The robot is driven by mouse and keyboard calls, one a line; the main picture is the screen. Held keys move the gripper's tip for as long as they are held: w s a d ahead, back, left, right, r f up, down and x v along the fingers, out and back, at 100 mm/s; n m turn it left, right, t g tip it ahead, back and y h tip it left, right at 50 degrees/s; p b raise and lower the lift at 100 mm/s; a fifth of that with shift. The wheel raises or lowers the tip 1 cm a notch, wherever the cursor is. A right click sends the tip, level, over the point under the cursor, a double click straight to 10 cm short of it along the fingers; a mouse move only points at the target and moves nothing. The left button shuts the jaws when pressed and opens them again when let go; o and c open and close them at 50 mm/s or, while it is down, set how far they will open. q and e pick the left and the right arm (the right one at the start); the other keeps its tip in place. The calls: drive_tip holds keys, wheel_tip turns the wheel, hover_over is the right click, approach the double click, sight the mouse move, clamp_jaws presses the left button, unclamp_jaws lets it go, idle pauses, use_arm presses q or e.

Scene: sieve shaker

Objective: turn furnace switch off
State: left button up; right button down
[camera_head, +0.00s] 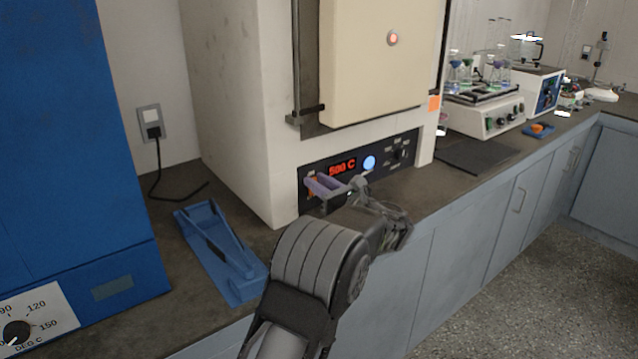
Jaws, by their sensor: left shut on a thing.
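The furnace (243,90) is a tall cream box with its door shut. Its dark control panel (405,169) has a red display (342,167) reading 500 C, a round blue-white light (369,163) and a dark knob (398,155). My left gripper (322,186) is at the lower left of this panel, with its purple-grey fingers against the panel. It is shut on the furnace switch, of which only a bit of orange-red shows beside the fingers. The switch's position is hidden by the fingers. My right gripper is not in view.
A blue tray-like holder (226,268) lies on the dark counter (180,184) left of the furnace. A blue oven (75,130) stands at far left. A shaker with flasks (485,112) and a dark mat (470,156) are to the right.

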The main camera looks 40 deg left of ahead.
use_arm(q)
clamp_jaws()
drive_tip(key=shift+d+f+t+y+b, duration=0.25)
drive_tip(key=shift+f+y+b, duration=0.35)
drive_tip(key=shift+y+b, duration=0.3)
drive_tip(key=shift+t+y+b, duration=0.25)
drive_tip(key=shift+y+b, duration=0.25)
drive_tip(key=shift+y, duration=0.1)
drive_tip(key=shift+s+r, duration=0.1)
drive_tip(key=shift+r, duration=0.05)
drive_tip(key=o, duration=0.8)
unclamp_jaws()
